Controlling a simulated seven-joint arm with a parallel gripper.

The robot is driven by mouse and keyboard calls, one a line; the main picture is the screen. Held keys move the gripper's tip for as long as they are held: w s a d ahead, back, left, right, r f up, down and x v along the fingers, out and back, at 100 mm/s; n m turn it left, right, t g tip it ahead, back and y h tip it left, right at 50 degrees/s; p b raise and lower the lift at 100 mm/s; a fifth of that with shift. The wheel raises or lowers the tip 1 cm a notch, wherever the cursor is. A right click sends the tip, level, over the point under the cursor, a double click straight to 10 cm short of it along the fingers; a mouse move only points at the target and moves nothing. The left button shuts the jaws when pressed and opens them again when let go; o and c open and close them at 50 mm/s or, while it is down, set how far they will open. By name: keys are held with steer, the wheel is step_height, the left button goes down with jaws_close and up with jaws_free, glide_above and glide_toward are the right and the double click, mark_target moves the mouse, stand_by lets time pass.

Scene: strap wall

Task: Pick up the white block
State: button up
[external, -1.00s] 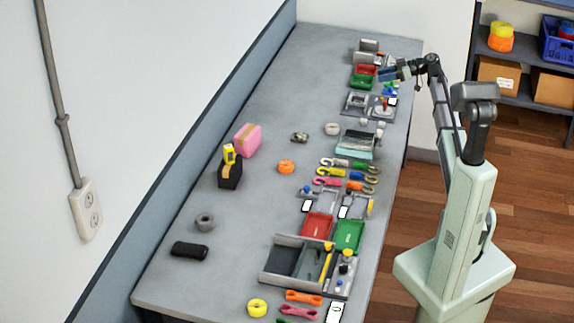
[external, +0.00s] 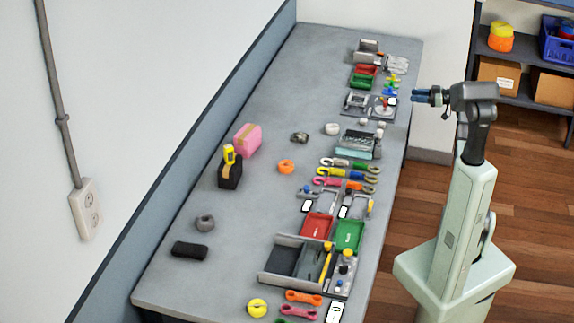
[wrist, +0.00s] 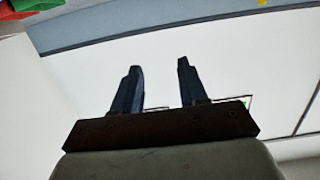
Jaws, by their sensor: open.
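Small pale, whitish pieces (external: 381,124) sit near the right edge of the table, past the middle towards the far end. They are too small for me to tell which one is the white block. My gripper (external: 416,96) is beside the table's far right edge, above it, with its fingers pointing left. In the wrist view, my gripper (wrist: 159,66) shows two dark fingers spread apart with nothing between them. No white block can be made out in the wrist view, which shows mostly white wall.
Grey table (external: 250,120) holds red and green trays (external: 348,236), several colored hooks (external: 345,175), a pink box (external: 247,139) and an orange ring (external: 286,167). Its left middle is mostly clear. A shelf (external: 520,65) stands at the far right.

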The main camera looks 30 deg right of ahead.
glide_toward(384, 123)
steer(key=x, duration=1)
steer(key=shift+w+a, duration=0.25)
steer(key=shift+a, duration=0.05)
steer(key=shift+c, duration=0.4)
steer(key=c, duration=0.6)
